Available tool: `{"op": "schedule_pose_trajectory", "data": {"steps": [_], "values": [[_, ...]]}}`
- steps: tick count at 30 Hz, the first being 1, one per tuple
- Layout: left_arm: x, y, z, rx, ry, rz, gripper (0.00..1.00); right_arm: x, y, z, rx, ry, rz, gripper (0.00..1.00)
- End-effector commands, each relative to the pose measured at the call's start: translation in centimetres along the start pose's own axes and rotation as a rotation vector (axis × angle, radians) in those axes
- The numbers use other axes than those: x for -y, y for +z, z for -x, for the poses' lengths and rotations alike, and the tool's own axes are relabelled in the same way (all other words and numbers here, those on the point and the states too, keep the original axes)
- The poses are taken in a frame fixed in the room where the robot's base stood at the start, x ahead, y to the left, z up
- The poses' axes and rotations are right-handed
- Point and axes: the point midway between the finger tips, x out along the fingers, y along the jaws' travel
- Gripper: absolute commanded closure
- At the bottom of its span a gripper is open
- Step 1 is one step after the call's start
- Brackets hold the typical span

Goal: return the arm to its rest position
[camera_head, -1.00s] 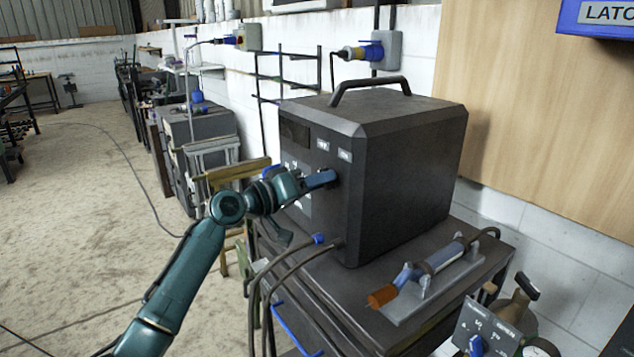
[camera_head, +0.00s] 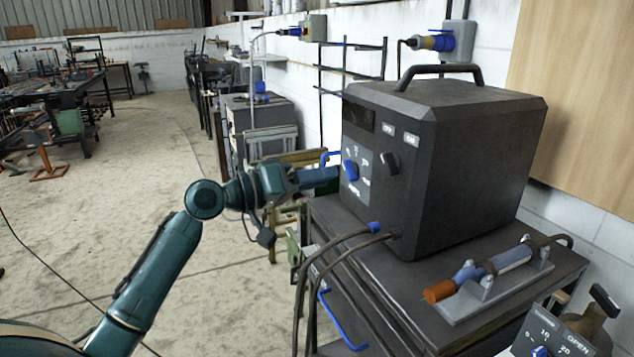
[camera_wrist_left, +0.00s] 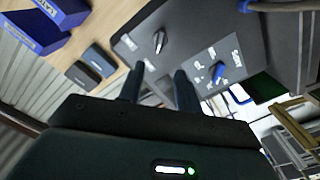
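My left arm, dark teal, comes in from the lower left of the head view. Its gripper (camera_head: 320,178) is just left of the dark box's front panel, near the blue knob (camera_head: 349,171). The left wrist view shows its two fingers (camera_wrist_left: 158,86) apart with nothing between them, so it is open. Beyond the fingertips the panel shows a dark knob (camera_wrist_left: 159,42) and the blue knob (camera_wrist_left: 219,72). The dark knob (camera_head: 390,162) also shows uncovered in the head view. I cannot tell the exact gap between fingers and panel. My right gripper is not in view.
The dark box (camera_head: 455,170) with a top handle stands on a dark cart (camera_head: 530,295). A torch in a holder (camera_head: 480,275) lies in front of it. Cables (camera_head: 312,262) hang from the panel's lower part. Open floor (camera_head: 110,190) lies to the left.

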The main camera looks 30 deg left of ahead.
Motion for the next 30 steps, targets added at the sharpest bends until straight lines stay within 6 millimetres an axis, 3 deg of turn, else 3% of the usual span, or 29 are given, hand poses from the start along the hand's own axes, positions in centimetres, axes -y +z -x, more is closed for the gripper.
{"op": "schedule_pose_trajectory", "data": {"steps": [13, 17, 20, 23, 27, 30], "values": [[0.0, 0.0, 0.0, 0.0, 0.0, 0.0, 0.66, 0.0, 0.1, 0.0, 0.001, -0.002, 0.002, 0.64], [1.0, 1.5, -0.3, 0.011, -0.029, -0.003, 0.66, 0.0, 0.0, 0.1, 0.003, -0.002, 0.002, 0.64], [3.4, 5.4, -0.7, 0.036, -0.102, -0.018, 0.66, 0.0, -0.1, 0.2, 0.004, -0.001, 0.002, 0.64], [6.4, 11.7, -0.6, 0.082, -0.21, -0.059, 0.66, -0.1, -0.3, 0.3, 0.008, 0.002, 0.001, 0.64], [9.2, 22.0, 1.3, 0.166, -0.357, -0.158, 0.66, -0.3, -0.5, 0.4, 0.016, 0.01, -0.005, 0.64], [9.4, 29.2, 3.7, 0.237, -0.44, -0.246, 0.66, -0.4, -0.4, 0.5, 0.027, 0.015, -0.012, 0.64]]}}
